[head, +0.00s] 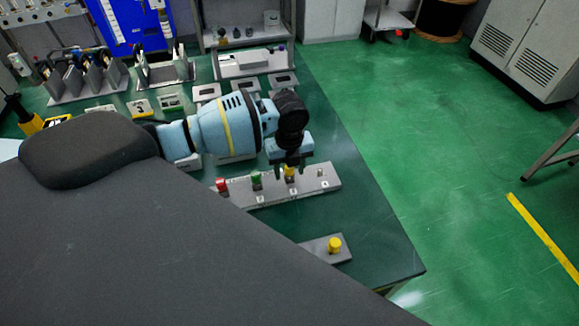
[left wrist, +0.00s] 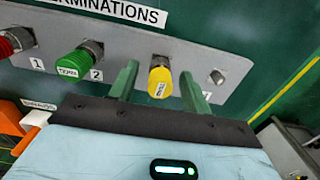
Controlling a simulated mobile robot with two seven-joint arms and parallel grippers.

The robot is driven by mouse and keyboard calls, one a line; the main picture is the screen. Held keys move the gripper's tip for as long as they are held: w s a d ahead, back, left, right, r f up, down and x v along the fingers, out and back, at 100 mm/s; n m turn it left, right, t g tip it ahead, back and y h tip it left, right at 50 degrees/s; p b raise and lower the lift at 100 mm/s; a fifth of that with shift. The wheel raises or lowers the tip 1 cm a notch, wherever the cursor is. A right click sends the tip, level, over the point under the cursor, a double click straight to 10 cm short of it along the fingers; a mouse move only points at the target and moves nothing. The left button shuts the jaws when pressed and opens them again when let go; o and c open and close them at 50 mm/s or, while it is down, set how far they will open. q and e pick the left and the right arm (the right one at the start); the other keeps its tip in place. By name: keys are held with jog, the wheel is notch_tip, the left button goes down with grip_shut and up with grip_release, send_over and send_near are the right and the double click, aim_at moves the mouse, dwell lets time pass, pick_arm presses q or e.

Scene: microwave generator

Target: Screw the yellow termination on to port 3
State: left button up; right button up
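A grey strip (head: 270,187) labelled TERMINATIONS, also in the left wrist view (left wrist: 130,42), carries a row of ports. The yellow termination (head: 289,171) sits on the third port, its capped end facing up in the left wrist view (left wrist: 159,84). My left gripper (head: 288,161) is over it. In the left wrist view its green fingers (left wrist: 159,88) stand apart on either side of the yellow cap, with gaps to both. My right gripper is not in view.
A red termination (head: 221,185) and a green one (head: 256,180) occupy the ports to the left. A bare metal connector (left wrist: 217,77) is to the right. Another yellow cap (head: 334,244) stands on a small grey block (head: 318,249) near the table's front edge.

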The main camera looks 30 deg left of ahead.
pick_arm(q)
jog(key=shift+r, duration=3.95)
